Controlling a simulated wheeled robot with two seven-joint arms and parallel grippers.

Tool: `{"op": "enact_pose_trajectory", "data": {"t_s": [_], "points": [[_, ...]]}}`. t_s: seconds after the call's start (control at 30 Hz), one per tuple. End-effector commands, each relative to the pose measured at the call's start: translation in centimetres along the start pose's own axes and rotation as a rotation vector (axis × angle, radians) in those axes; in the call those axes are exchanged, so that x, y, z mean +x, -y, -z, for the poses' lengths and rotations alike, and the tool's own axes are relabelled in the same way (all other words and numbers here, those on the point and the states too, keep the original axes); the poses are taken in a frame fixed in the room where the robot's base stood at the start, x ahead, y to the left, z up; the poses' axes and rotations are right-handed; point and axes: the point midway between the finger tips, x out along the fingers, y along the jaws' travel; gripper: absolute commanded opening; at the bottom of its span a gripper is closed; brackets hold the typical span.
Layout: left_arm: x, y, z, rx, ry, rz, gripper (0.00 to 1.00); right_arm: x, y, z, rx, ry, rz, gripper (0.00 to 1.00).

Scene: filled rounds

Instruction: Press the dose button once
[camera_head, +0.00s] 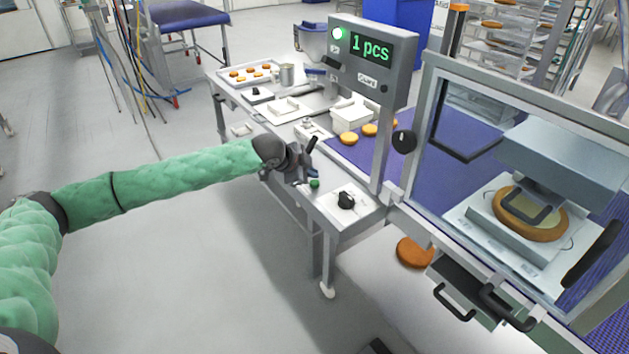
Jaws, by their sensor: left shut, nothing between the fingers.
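A small green button (315,183) sits on the grey front ledge of the machine. I cannot read a label on it, so I cannot tell for sure that it is the dose button. My left gripper (304,164) is shut and empty, just above and behind the green button in the picture. I cannot tell whether it touches anything. The display panel (371,59) above reads "1 pcs" in green, with a lit green lamp (338,33) at its upper left. My right gripper is not in view.
A black knob (346,200) stands right of the button. Several round buns lie on the blue belt (385,165) near a white container (351,113). A clear-fronted enclosure (520,160) holds a large round item (529,214) at the right. The floor at left is open.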

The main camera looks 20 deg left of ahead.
Motion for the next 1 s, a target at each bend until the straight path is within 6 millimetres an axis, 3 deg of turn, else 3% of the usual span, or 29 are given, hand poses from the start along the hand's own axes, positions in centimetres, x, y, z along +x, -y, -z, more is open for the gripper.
{"op": "enact_pose_trajectory", "data": {"t_s": [0.23,0.8,1.0], "points": [[-0.2,0.2,0.2,0.0,0.0,0.0,0.0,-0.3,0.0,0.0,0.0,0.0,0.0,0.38],[-3.3,2.4,2.4,0.0,-0.001,0.0,0.0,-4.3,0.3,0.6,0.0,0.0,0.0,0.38],[-3.5,2.5,2.6,0.0,-0.001,0.0,0.0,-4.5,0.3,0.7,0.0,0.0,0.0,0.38]]}}
